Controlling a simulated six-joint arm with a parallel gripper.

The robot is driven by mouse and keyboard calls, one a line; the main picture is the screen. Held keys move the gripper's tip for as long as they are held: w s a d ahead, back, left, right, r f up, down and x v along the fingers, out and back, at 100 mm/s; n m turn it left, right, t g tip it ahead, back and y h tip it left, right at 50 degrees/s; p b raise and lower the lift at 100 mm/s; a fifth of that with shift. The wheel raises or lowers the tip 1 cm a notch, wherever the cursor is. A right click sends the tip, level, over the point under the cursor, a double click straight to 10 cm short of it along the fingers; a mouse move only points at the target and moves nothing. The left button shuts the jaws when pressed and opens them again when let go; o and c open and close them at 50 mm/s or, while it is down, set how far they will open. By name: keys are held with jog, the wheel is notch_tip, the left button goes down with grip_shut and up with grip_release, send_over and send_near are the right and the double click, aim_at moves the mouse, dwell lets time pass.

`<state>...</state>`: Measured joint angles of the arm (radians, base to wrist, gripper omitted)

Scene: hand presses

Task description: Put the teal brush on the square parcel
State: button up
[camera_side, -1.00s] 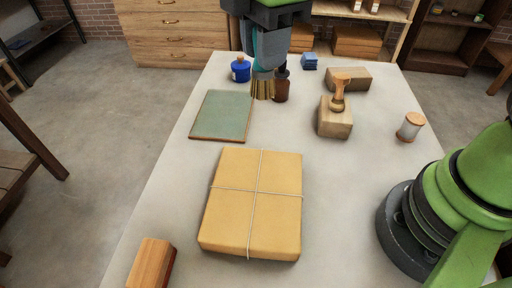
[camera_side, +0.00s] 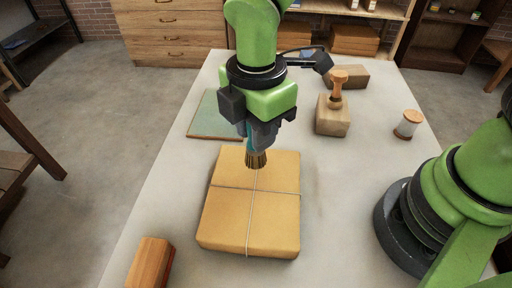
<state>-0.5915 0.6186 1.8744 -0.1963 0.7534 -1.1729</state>
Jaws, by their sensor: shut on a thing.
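The square parcel (camera_side: 230,222) is wrapped in tan paper and tied with string, lying flat on the table. The teal brush (camera_side: 256,159) points bristles down, and only its tan bristles and a sliver of teal show below my gripper (camera_side: 262,138). My gripper is shut on the brush. The bristles appear in front of the parcel's far part. I cannot tell whether they touch its top.
A green mat (camera_side: 207,122) lies behind and left of the parcel. A wooden block with a stamp (camera_side: 333,115) and a thread spool (camera_side: 407,124) stand to the right. A wooden block (camera_side: 150,263) lies at the front left. The table right of the parcel is clear.

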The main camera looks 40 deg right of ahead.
jog(key=shift+f, duration=1.85)
jog(key=shift+f, duration=0.2)
jog(key=o, duration=1)
jog(key=shift+c, duration=0.2)
jog(key=shift+r, duration=0.15)
